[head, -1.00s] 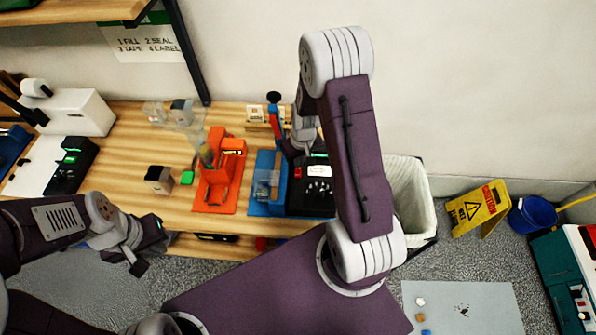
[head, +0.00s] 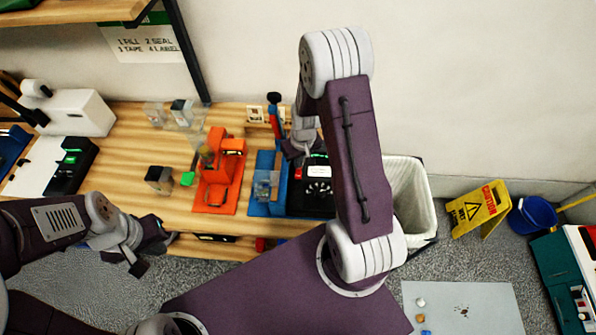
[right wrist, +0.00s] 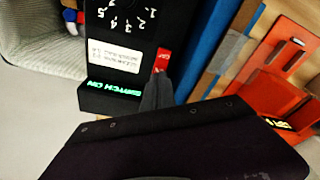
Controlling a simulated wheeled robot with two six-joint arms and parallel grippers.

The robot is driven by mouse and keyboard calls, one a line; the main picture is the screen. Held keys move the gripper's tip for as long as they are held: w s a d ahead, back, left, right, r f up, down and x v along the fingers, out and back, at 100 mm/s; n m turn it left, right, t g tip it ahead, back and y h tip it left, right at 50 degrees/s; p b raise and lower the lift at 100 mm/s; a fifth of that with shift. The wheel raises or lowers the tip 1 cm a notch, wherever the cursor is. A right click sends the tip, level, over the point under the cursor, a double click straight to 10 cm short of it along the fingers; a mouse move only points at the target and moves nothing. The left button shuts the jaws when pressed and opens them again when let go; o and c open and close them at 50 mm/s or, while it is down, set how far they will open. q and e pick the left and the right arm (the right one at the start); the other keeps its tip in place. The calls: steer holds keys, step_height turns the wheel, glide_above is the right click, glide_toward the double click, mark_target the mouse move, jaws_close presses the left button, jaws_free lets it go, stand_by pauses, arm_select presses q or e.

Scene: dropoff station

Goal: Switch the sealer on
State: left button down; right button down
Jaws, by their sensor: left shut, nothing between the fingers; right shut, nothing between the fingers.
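The sealer's black control box (head: 312,203) stands on the bench beside a blue unit (head: 266,209). In the right wrist view the box (right wrist: 98,101) shows a numbered dial (right wrist: 122,15), a white label (right wrist: 115,56), a red switch (right wrist: 162,60) and a green lit "SWITCH ON" text (right wrist: 114,89). My right gripper (head: 290,153) is shut and empty at the box's back left corner. In the wrist view its fingertips (right wrist: 158,82) are just beside the red switch; I cannot tell whether they touch. My left gripper (head: 148,256) is shut and empty at the bench's front edge.
An orange unit (head: 217,198) stands left of the blue one. A small dark-topped container (head: 159,180) and a green block (head: 188,178) are further left. A white bin (head: 412,195), a yellow caution sign (head: 476,207) and a blue bucket (head: 533,214) stand to the right.

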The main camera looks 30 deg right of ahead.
steer(key=shift+f+b, duration=0.75)
steer(key=shift+f, duration=0.15)
stand_by(0.8)
steer(key=shift+r, duration=0.15)
step_height(320, 180, up, 7)
steer(key=p, duration=0.6)
stand_by(0.3)
steer(key=s+a+r+b, duration=0.1)
steer(key=s+a+b, duration=0.6)
steer(key=s, duration=0.5)
steer(key=shift+s+a+r+g+b, duration=0.25)
steer(key=shift+r+g+b, duration=0.1)
steer(key=shift+b, duration=0.45)
